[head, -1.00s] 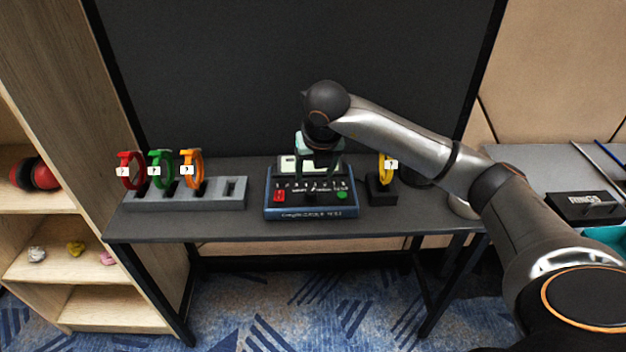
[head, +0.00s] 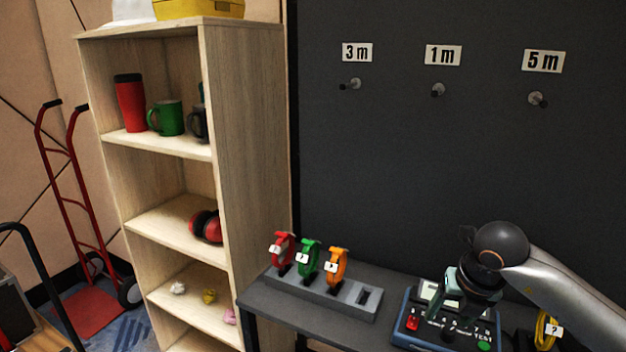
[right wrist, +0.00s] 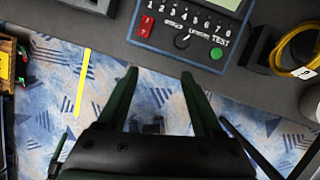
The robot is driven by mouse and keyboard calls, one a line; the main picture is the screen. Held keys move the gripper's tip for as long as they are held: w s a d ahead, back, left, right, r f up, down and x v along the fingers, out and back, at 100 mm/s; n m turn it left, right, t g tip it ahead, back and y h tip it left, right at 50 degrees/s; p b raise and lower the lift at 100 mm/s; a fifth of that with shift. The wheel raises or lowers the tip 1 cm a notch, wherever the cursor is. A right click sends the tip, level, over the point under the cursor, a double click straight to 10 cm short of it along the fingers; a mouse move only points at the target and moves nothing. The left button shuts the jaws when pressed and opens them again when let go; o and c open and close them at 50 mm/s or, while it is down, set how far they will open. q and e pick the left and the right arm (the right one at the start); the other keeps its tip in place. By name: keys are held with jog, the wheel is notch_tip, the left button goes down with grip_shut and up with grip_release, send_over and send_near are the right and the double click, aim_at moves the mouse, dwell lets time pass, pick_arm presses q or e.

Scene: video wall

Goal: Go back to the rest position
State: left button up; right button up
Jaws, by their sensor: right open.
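My right gripper (head: 462,297) is in front of the blue tester (head: 419,338) in the head view and covers part of it. In the right wrist view the gripper (right wrist: 159,73) has its two dark green fingers apart with nothing between them. The tester (right wrist: 150,43) also shows there, with a red button, a row of numbered ports and a green button, just beyond the fingertips. My left gripper is not in view.
A grey rack (head: 345,297) on the desk holds red, green and orange cable coils. A yellow coil (head: 544,330) stands right of the tester. Wall pegs labelled 3 m, 1 m and 5 m are empty. A wooden shelf (head: 252,150) and red hand truck (head: 85,300) stand left.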

jog(key=s+a+f+n+g+y+p, duration=0.1)
jog(key=s+a+y, duration=0.25)
jog(key=a, duration=0.55)
jog(key=s+a+f+n+g+y+p, duration=0.1)
jog(key=s+a+f+n+g+y, duration=0.15)
jog(key=a+y, duration=0.45)
jog(key=s+a+r+m+t+y+p, duration=0.35)
jog(key=a+r+m+t+y, duration=0.25)
jog(key=a+r+m+y, duration=0.3)
jog(key=w+d+f+m+t+h+p, duration=0.25)
jog(key=d+f+m+t+h, duration=0.85)
jog(key=m, duration=0.7)
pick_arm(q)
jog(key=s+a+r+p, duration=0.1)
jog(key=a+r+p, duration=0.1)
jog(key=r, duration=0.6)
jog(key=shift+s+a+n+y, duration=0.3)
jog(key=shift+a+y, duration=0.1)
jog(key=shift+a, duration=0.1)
pick_arm(e)
jog(key=s+d+f+m+g+h, duration=0.2)
jog(key=s+f+m+g+h, duration=0.4)
jog(key=s+f, duration=0.7)
jog(key=shift+s+m+g, duration=0.45)
jog(key=shift+s+g, duration=0.3)
jog(key=shift+g, duration=0.4)
